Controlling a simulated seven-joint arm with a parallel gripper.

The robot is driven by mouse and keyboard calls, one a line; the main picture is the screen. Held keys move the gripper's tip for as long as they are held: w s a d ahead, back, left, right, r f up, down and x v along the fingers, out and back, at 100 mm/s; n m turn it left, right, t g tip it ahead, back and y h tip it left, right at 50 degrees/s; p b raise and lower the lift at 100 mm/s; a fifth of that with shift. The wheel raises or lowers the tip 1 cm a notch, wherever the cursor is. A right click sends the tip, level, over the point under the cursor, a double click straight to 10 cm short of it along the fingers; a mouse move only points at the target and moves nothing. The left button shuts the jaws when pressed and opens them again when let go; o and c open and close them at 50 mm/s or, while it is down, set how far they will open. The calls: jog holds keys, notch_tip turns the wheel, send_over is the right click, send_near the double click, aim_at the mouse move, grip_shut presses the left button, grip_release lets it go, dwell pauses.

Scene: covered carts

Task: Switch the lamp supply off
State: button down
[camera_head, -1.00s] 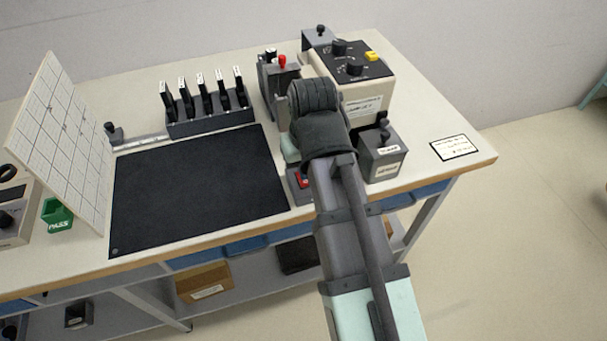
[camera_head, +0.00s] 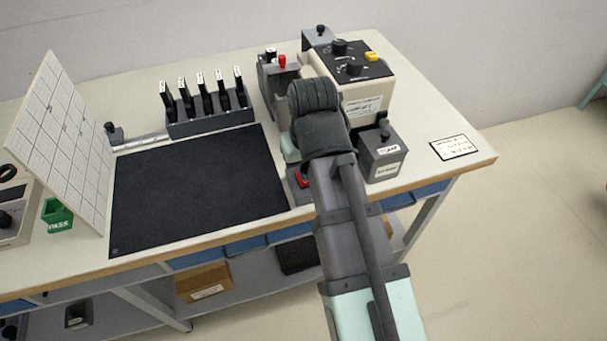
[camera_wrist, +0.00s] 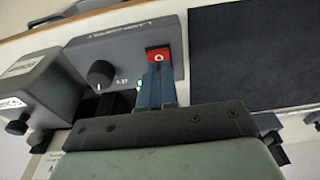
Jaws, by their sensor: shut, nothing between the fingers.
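The lamp supply is a grey box (camera_wrist: 112,42) with a lettered top, a black knob (camera_wrist: 100,73) and a red rocker switch (camera_wrist: 158,53) marked with a white circle. A small green spot shows beside my fingers. My gripper (camera_wrist: 156,66) is shut and empty, its blue-grey fingertips at the near edge of the red switch. They overlap it in the wrist view; I cannot tell whether they press it. In the head view, the supply's red switch (camera_head: 303,181) shows left of my arm, which hides most of the box and my fingers.
A dark box with a knob (camera_head: 381,160) stands right of my arm, close to the supply. A cream unit (camera_head: 366,103) stands behind. A black mat (camera_head: 195,190) lies left, with a rack (camera_head: 210,123) behind it. A card (camera_head: 454,147) lies at right.

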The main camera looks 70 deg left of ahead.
jog(key=shift+f, duration=0.8)
dwell(1.0)
jog(key=shift+r, duration=3.5)
jog(key=shift+w, duration=0.1)
